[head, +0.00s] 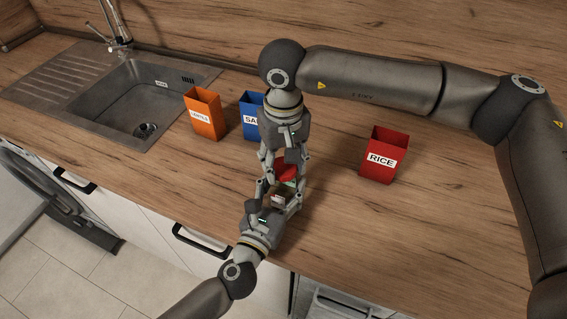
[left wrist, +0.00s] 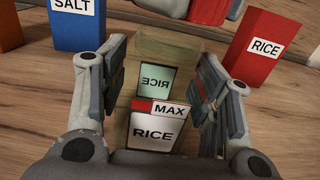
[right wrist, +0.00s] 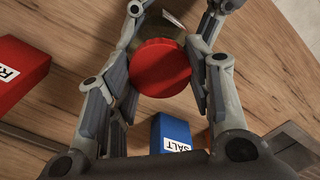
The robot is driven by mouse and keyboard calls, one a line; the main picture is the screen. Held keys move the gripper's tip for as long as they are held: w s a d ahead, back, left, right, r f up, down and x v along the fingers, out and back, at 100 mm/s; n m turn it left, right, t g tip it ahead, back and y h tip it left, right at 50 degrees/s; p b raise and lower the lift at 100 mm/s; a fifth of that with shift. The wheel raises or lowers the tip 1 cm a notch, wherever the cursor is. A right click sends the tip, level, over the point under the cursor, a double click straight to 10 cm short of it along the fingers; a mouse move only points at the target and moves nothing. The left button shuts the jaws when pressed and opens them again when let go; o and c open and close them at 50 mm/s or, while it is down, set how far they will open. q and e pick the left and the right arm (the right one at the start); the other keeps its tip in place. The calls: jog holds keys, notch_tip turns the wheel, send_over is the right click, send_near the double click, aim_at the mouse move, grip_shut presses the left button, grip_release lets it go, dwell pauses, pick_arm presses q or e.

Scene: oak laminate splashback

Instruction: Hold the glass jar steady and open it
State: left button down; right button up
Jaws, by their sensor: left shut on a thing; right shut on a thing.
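The clear glass jar (left wrist: 181,49) stands between the fingers of my left gripper (head: 281,196), which is shut on its sides. A white label reading RICE (left wrist: 152,135) with a red MAX band faces the left wrist camera. The red round lid (right wrist: 160,68) is between the fingers of my right gripper (head: 284,165), which is shut on it from above. The lid also shows in the head view (head: 287,174), over the jar. I cannot tell whether the lid touches the jar's rim. My fingers hide much of the jar in the head view.
A red RICE box (head: 384,158) stands to the right on the wooden counter (head: 440,230). A blue SALT box (head: 249,112) and an orange box (head: 203,116) stand to the left. The sink (head: 140,100) is at the back left. The counter's right side is clear.

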aim_at(283, 167)
dwell(0.3)
jog(key=shift+r, duration=2.05)
pick_arm(q)
jog(key=shift+c, duration=1.9)
grip_release()
jog(key=shift+s, duration=0.1)
jog(key=v, duration=1.1)
jog(key=shift+s+a+f, duration=0.1)
jog(key=shift+s+a, duration=0.1)
jog(key=shift+s, duration=0.15)
